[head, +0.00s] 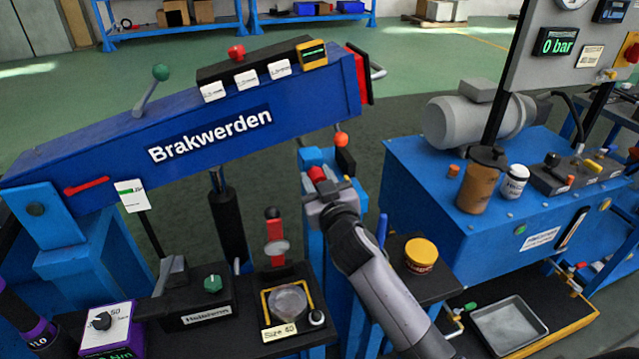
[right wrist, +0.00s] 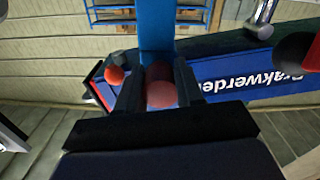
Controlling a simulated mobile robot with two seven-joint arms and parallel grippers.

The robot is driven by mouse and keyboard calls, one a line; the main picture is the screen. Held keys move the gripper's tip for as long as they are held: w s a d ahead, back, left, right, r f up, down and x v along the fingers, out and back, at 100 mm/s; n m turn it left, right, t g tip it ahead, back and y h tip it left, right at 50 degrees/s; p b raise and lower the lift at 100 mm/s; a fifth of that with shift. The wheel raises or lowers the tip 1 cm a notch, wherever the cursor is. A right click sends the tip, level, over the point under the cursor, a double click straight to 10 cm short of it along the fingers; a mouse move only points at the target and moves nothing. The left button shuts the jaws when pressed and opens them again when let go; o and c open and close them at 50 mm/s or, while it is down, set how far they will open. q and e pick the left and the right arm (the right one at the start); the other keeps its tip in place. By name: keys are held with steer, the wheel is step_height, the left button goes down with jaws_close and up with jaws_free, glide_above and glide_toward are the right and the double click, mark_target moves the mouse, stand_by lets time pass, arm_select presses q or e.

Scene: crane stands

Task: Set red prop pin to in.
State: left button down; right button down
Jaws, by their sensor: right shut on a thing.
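The red pin head (head: 317,173) is at the top of a blue post in the middle of the head view. My right gripper (head: 328,190) is shut on it from the near side. In the right wrist view the red rounded head (right wrist: 160,93) sits between the two dark fingers (right wrist: 159,88). The pin's shaft is hidden, so I cannot tell how deep it sits. My left gripper is not in view.
The blue Brakwerden crane beam (head: 210,130) rises at the left. An orange-red ball knob (head: 341,139) is just behind my right gripper. A yellow-lidded tub (head: 421,252) stands on a dark shelf right of my arm. A blue bench (head: 430,190) with a grey tank is at the right.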

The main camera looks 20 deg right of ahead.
steer(key=c, duration=0.7)
jaws_free()
steer(key=shift+c, duration=0.2)
steer(key=shift+s, duration=0.1)
steer(key=s, duration=0.7)
steer(key=shift+d, duration=0.15)
steer(key=s+d+f+g+p, duration=0.1)
steer(key=s+f+g+p, duration=0.1)
steer(key=s+f, duration=0.3)
steer(key=s+d+f+g+y+p, duration=0.1)
steer(key=s+f, duration=0.4)
steer(key=s, duration=0.6)
steer(key=s+d+f+g+p, duration=0.2)
steer(key=s+f+g+p, duration=0.2)
steer(key=s, duration=0.5)
steer(key=shift+d+f+g+y+p, duration=0.3)
steer(key=shift+f+p, duration=0.35)
steer(key=shift+f, duration=0.1)
